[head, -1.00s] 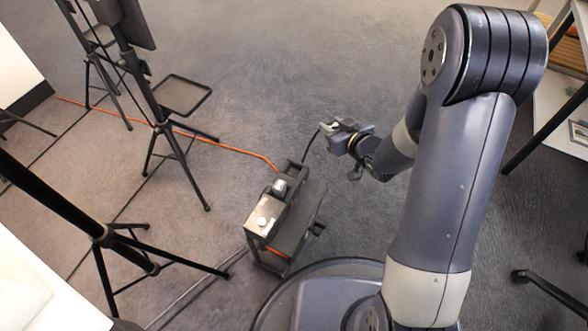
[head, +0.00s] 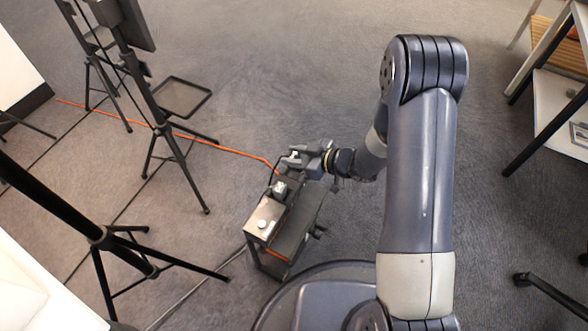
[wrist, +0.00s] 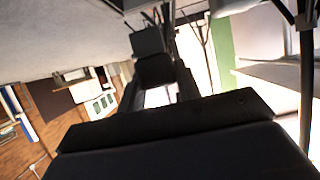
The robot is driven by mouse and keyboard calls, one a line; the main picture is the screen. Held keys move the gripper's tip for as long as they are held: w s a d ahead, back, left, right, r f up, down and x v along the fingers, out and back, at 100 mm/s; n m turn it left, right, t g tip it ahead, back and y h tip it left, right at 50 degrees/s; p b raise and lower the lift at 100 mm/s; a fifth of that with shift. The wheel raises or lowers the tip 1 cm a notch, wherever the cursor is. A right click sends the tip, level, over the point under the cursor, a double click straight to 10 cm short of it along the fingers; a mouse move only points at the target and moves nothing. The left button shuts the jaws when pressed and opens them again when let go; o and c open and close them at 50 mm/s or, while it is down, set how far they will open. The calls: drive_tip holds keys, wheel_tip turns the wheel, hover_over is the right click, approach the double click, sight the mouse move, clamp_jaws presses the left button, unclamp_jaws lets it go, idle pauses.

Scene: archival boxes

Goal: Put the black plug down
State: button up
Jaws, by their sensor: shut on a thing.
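My gripper (head: 298,157) is in the head view, just above the far end of a small dark cart (head: 296,240). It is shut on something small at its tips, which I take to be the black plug. The plug itself is too small and too covered by the fingers to make out in the head view. In the wrist view, dark blocks at the gripper's tips stand in the upper middle, and I cannot tell plug from finger there.
An orange cable (head: 220,147) runs along the carpet to the cart. Black tripod stands (head: 103,236) are at left, and a table (head: 560,110) is at right. Carpet beyond the cart is clear.

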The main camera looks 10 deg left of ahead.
drive_tip(key=shift+f+b, duration=0.85)
drive_tip(key=shift+f, duration=1.35)
drive_tip(key=shift+f, duration=0.1)
drive_tip(key=shift+f, duration=0.2)
drive_tip(key=o, duration=1)
drive_tip(key=shift+r, duration=0.1)
drive_tip(key=shift+r, duration=0.2)
drive_tip(key=p+v, duration=0.4)
drive_tip(key=v, duration=0.8)
drive_tip(key=shift+f, duration=0.1)
